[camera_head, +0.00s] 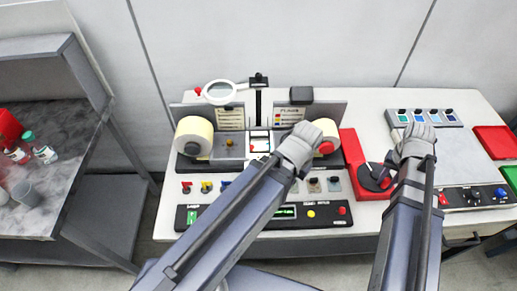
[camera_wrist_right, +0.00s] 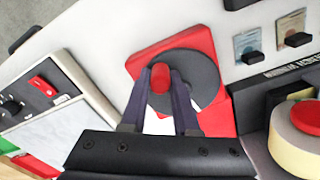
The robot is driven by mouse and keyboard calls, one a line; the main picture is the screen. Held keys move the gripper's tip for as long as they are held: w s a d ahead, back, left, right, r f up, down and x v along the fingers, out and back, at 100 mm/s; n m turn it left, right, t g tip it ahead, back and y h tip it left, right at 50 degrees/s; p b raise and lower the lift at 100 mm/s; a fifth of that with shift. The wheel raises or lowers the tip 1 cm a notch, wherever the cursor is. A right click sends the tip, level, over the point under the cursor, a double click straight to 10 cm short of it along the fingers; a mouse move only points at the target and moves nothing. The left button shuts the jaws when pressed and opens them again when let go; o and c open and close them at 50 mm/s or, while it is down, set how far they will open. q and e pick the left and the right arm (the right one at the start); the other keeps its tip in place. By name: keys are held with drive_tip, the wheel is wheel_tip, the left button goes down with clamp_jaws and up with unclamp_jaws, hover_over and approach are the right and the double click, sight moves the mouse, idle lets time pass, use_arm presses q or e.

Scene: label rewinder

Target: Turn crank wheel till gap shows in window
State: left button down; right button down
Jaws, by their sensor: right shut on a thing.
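The crank wheel (camera_head: 370,181) is a dark disc on a red base (camera_head: 352,150), right of the rewinder's spools; it also shows in the right wrist view (camera_wrist_right: 202,75). Its red knob (camera_wrist_right: 161,77) sits between the fingers of my right gripper (camera_wrist_right: 160,84), which is shut on it. In the head view my right gripper (camera_head: 392,166) partly covers the wheel. The small window (camera_head: 260,143) lies between the two rolls and shows pale and red patches; a gap cannot be made out. My left gripper (camera_head: 297,160) is over the rewinder's right side, its jaws unclear.
A left cream roll (camera_head: 194,137) and a right cream roll (camera_head: 328,132) flank the window. A magnifier (camera_head: 219,92) stands behind. A control panel (camera_head: 190,217) runs along the front. Red (camera_head: 496,141) and green trays lie at the far right.

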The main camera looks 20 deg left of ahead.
drive_tip(key=shift+s+a, duration=0.35)
drive_tip(key=shift+a, duration=0.1)
drive_tip(key=shift+w, duration=0.1)
drive_tip(key=c, duration=0.6)
unclamp_jaws()
drive_tip(key=shift+c, duration=0.2)
wheel_tip(320, 180, up, 9)
drive_tip(key=p, duration=0.9)
drive_tip(key=shift+a, duration=0.1)
use_arm(q)
wheel_tip(320, 180, up, 9)
